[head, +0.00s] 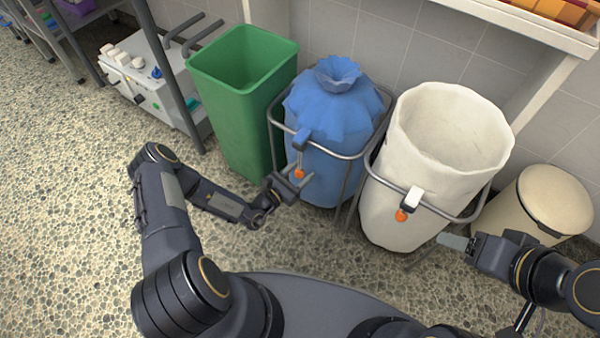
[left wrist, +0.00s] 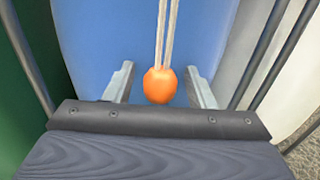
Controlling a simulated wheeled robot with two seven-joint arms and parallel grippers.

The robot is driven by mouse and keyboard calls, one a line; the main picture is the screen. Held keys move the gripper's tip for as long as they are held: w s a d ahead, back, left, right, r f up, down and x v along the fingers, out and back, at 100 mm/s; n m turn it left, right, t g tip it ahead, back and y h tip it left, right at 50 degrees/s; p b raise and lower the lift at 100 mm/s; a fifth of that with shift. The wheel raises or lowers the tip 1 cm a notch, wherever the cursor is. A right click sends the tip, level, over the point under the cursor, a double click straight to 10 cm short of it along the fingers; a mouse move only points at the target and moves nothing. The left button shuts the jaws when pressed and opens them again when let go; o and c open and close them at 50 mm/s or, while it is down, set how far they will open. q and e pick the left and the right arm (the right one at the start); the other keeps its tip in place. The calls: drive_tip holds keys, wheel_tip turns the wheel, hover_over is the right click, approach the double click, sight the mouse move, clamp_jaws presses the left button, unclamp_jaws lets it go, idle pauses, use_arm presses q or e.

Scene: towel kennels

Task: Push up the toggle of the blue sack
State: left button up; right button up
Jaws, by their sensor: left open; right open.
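The blue sack (head: 325,110) hangs gathered shut at its top in a metal frame. Its blue toggle (head: 302,138) sits at the front rim, with a pale cord hanging below it to an orange ball (head: 299,174). My left gripper (head: 297,178) is open at the ball, below the toggle. In the left wrist view, the orange ball (left wrist: 160,85) shows between the open fingers of my left gripper (left wrist: 160,90), apart from both. The cord (left wrist: 167,35) runs up out of that view, and the toggle is not in it. My right gripper (head: 452,241) is open and empty.
A white sack (head: 385,190), open at the top, hangs in a frame to the right, with a white toggle (head: 413,198) and orange ball (head: 401,215). A green bin (head: 235,110) stands left of the blue sack. A cream lidded bin (head: 553,200) stands far right.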

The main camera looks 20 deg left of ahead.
use_arm(q)
clamp_jaws()
drive_tip(key=shift+f, duration=0.6)
unclamp_jaws()
drive_tip(key=p+v, duration=0.2)
drive_tip(key=v, duration=0.6)
idle(0.5)
